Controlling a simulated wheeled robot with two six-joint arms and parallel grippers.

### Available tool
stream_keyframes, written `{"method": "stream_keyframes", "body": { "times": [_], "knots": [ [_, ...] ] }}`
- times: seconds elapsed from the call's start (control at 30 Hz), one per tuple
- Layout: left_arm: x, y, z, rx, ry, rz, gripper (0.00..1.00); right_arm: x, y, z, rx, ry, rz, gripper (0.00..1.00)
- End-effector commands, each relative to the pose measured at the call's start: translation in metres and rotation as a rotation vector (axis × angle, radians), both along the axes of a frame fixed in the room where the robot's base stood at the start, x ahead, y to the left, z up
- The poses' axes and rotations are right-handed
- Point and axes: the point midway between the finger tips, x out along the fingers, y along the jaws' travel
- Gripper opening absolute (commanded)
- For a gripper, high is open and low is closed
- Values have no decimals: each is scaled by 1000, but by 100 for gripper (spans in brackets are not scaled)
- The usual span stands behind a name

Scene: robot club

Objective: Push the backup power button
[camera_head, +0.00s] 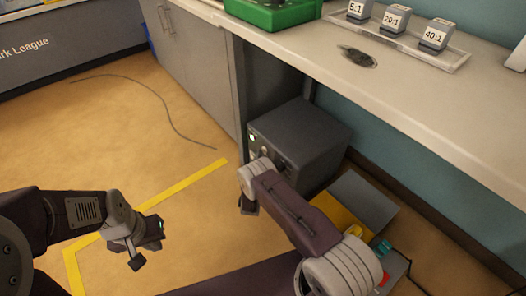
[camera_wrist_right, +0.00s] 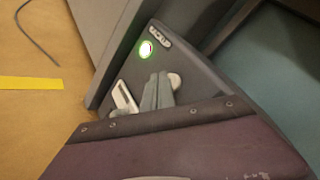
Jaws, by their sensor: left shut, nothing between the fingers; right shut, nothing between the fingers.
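A dark grey box (camera_head: 318,135) stands on the floor under the workbench. Its front has a button (camera_wrist_right: 146,50) with a bright green ring and a small label (camera_wrist_right: 160,35) whose text I cannot read surely. The button shows as a small light in the head view (camera_head: 252,137). My right gripper (camera_wrist_right: 160,80) is shut and empty in front of the box's front, lower than the button in the wrist view; whether it touches the front I cannot tell. In the head view my right arm hides it. My left gripper (camera_head: 148,243) is shut and empty, over the floor at left.
The workbench (camera_head: 440,125) overhangs the box and carries a green case (camera_head: 272,12) and ratio-marked blocks (camera_head: 395,18). A cabinet (camera_head: 190,60) stands left of the box. A yellow bin (camera_head: 338,212) lies right of my right arm. A cable (camera_head: 165,105) lies on open floor.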

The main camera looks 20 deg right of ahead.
Motion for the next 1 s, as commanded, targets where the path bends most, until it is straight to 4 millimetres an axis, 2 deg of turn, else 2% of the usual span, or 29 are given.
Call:
{"method": "stream_keyframes", "body": {
  "times": [0.17, 0.6, 1.0],
  "knots": [
    [0, 0, 0, 0, 0, 0, 0, -1, 2, 0, 0, 0, 1, 0],
    [0, 0, 0, 0, 0, 0, 0, -18, 51, -1, 0, 1, 4, 0],
    [0, 0, 0, 0, 0, 0, 0, -21, 57, 0, 0, 1, 1, 0]
  ]
}}
